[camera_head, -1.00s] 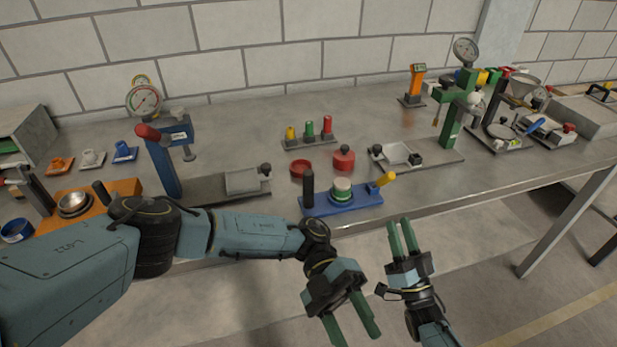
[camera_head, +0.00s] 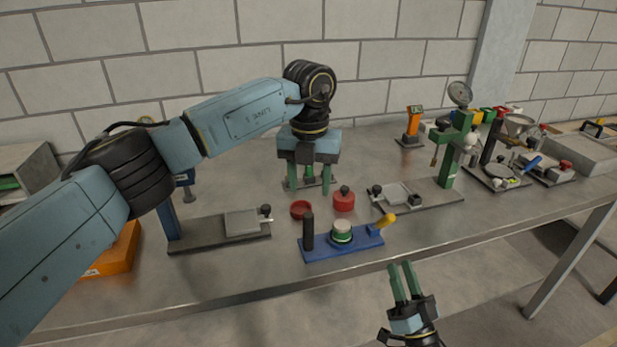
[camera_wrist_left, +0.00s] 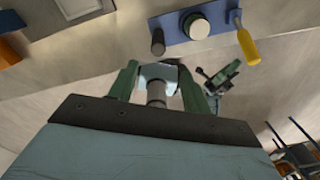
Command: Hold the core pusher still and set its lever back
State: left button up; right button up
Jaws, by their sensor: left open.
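The core pusher has a blue base (camera_head: 320,251) near the bench's front edge, with an upright black handle (camera_head: 308,231) at its left. A white and green round core piece (camera_head: 341,232) sits in its middle. Its yellow-tipped lever (camera_head: 387,221) tilts up to the right at the right end. The pusher also shows in the left wrist view (camera_wrist_left: 178,41). My left gripper (camera_head: 309,187) is open and empty, fingers down, above the bench behind the pusher. My right gripper (camera_head: 400,265) is empty in front of the bench edge, below the pusher, with a narrow gap between its fingers.
A red dish (camera_head: 301,209) and a red lidded pot (camera_head: 344,200) stand close behind the pusher. A grey plate fixture (camera_head: 215,232) lies left and another (camera_head: 420,200) right. A green press (camera_head: 455,150) stands further right. Bench in front of the pusher is narrow and clear.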

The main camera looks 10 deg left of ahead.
aim_at(309, 227)
pick_arm(q)
jog(key=shift+w+a, duration=0.15)
jog(key=shift+w, duration=0.05)
jog(key=shift+f, duration=0.3)
notch_tip(309, 227, down, 12)
jog(key=shift+f, duration=0.15)
